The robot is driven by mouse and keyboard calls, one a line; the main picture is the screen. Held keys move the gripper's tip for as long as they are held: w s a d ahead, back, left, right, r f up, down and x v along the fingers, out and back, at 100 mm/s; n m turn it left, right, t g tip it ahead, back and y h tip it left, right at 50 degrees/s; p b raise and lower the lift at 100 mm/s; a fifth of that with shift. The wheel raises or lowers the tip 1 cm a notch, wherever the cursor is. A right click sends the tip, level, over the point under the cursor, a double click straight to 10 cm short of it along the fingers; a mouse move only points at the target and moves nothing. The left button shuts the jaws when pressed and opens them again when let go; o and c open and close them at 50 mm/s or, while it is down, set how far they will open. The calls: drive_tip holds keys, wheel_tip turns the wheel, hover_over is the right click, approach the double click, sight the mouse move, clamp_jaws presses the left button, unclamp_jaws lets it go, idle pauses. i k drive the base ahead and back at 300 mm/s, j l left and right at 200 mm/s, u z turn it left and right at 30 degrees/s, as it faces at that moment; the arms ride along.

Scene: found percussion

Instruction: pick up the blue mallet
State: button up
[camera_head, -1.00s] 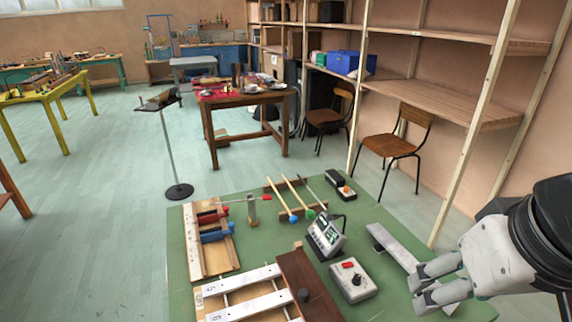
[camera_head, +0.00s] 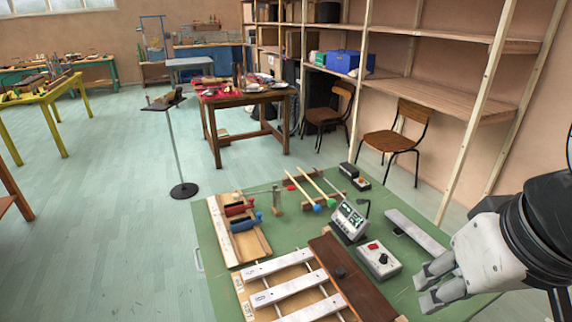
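The blue mallet has a pale wooden stick and a round blue head (camera_head: 316,208). It lies on the green-topped table (camera_head: 215,285) in the head view, its far end on a low wooden rest (camera_head: 300,177). A similar mallet with a green head (camera_head: 331,203) lies close to its right. My gripper (camera_head: 424,288) is at the lower right, well to the right of and nearer than the blue mallet. Its two fingers are apart, with nothing visible between them.
Between my gripper and the mallets stand a grey box with a display (camera_head: 349,220), a box with a red button (camera_head: 379,260) and a metal bar (camera_head: 415,231). A barred wooden instrument (camera_head: 290,288) fills the front. Red-handled (camera_head: 239,208) and blue-handled (camera_head: 246,224) tools lie left.

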sight(317, 209)
drive_tip(key=j+z, duration=0.1)
drive_tip(key=j, duration=0.35)
drive_tip(key=k+j+z, duration=0.15)
drive_tip(key=j, duration=0.25)
drive_tip(key=j+z, duration=0.1)
drive_tip(key=j, duration=0.35)
drive_tip(key=k+j+z, duration=0.1)
drive_tip(key=j, duration=0.35)
drive_tip(key=k+j+z, duration=0.1)
drive_tip(key=j, duration=0.3)
drive_tip(key=i+j+z, duration=0.15)
drive_tip(key=j, duration=0.35)
drive_tip(key=i+j+z, duration=0.2)
drive_tip(key=j, duration=0.3)
drive_tip(key=j+z, duration=0.15)
drive_tip(key=j, duration=0.35)
drive_tip(key=i+j+z, duration=0.2)
drive_tip(key=j, duration=0.35)
drive_tip(key=i+j+z, duration=0.1)
drive_tip(key=i+j, duration=0.3)
drive_tip(key=i+j+z, duration=0.1)
drive_tip(key=i+j, duration=0.25)
drive_tip(key=j, duration=0.25)
